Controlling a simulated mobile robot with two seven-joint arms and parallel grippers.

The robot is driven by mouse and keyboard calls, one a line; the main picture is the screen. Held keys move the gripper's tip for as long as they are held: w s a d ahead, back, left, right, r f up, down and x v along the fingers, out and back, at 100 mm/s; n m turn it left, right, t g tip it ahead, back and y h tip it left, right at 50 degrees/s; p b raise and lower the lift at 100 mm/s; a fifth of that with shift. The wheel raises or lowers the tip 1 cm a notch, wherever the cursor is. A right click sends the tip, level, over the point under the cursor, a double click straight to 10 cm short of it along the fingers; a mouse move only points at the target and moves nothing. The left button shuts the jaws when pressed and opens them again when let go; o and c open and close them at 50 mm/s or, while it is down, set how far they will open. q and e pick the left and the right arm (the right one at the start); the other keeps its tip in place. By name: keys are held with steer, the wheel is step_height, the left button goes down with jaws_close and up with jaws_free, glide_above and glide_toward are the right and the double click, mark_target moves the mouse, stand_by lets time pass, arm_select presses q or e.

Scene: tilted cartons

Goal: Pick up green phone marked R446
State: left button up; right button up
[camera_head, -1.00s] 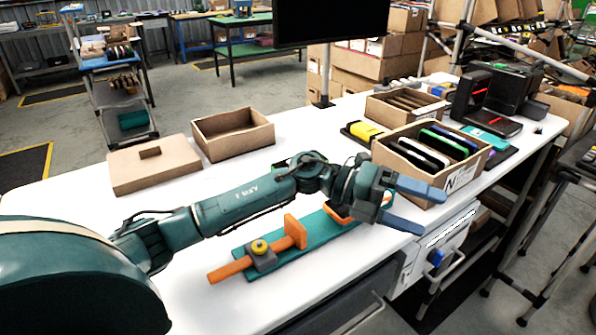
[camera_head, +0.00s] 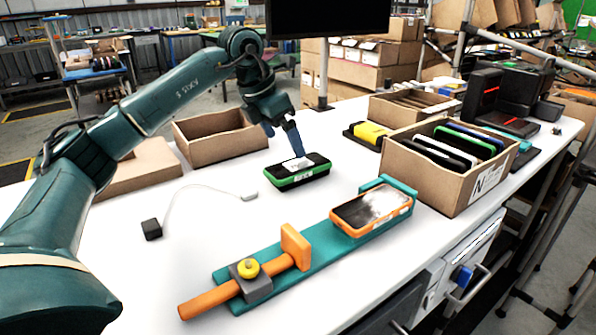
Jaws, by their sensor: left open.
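A dark phone with a green edge (camera_head: 292,178) lies on the white table in the middle. A white label is on its top and another on its side; their print is too small to read. My left gripper (camera_head: 283,138) is above it, pointing down, with one finger reaching close to the phone's top. The gripper is open; I cannot tell whether the finger touches the phone. Another green-edged phone (camera_head: 468,139) stands among others in the cardboard carton (camera_head: 431,179) at the right. My right gripper is out of view.
An orange phone (camera_head: 371,209) lies in a teal fixture (camera_head: 318,246) with an orange clamp at the front. A white cable with a black plug (camera_head: 152,229) lies left. A yellow item (camera_head: 370,132) lies beside the right cartons.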

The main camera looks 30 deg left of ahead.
mark_target(297, 164)
arm_select(q)
steer(key=shift+w+b+x, duration=0.15)
steer(key=shift+b+x, duration=0.1)
steer(key=shift+x, duration=1.55)
steer(key=shift+w+b+x, duration=0.2)
steer(key=shift+x, duration=1.6)
steer(key=shift+r, duration=0.15)
steer(key=shift+c, duration=0.3)
steer(key=c, duration=1.1)
steer(key=shift+r, duration=0.1)
